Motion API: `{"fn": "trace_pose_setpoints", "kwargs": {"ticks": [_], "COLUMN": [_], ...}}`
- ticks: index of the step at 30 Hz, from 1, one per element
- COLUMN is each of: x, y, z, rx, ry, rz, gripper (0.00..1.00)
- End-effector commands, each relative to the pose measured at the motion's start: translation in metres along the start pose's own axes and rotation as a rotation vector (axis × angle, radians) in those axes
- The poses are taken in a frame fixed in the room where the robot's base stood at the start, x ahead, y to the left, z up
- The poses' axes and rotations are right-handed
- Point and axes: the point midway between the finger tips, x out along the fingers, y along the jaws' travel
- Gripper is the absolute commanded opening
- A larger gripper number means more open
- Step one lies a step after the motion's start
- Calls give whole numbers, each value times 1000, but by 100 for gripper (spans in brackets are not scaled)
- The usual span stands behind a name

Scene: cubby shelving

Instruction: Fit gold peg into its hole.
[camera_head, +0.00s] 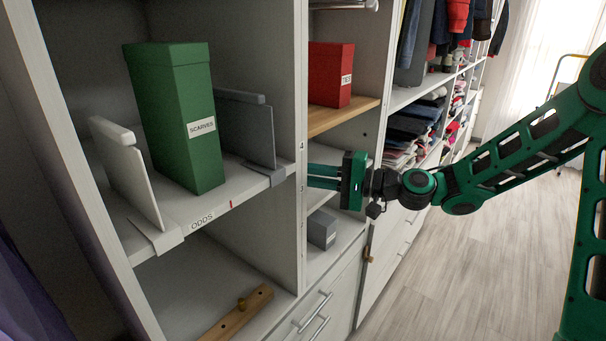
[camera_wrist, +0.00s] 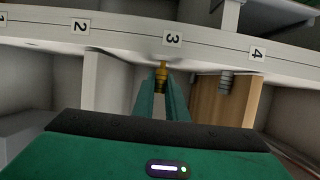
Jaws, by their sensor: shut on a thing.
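The gold peg (camera_wrist: 162,71) is held between the fingertips of my gripper (camera_wrist: 162,92). In the wrist view it points at the pale upright board (camera_wrist: 120,42), just below the label 3. I cannot tell whether its tip touches the board or sits in a hole, and I see no open hole there. In the head view my gripper (camera_head: 322,177) reaches in beside the upright (camera_head: 302,80), which hides the fingertips and the peg.
A wooden shelf (camera_head: 345,116) with a red box (camera_head: 331,75) is above my gripper; a grey box (camera_head: 322,229) is below. Left of the upright are a green box (camera_head: 178,115) and a wooden strip (camera_head: 236,315) with a small knob.

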Motion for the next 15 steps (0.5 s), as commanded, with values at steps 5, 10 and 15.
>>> {"fn": "trace_pose_setpoints", "kwargs": {"ticks": [5, 10, 15], "x": [1, 3, 4], "y": [0, 0, 0], "z": [4, 7, 10], "rx": [0, 0, 0], "ry": [0, 0, 0], "rz": [0, 0, -1], "gripper": [0, 0, 0]}}
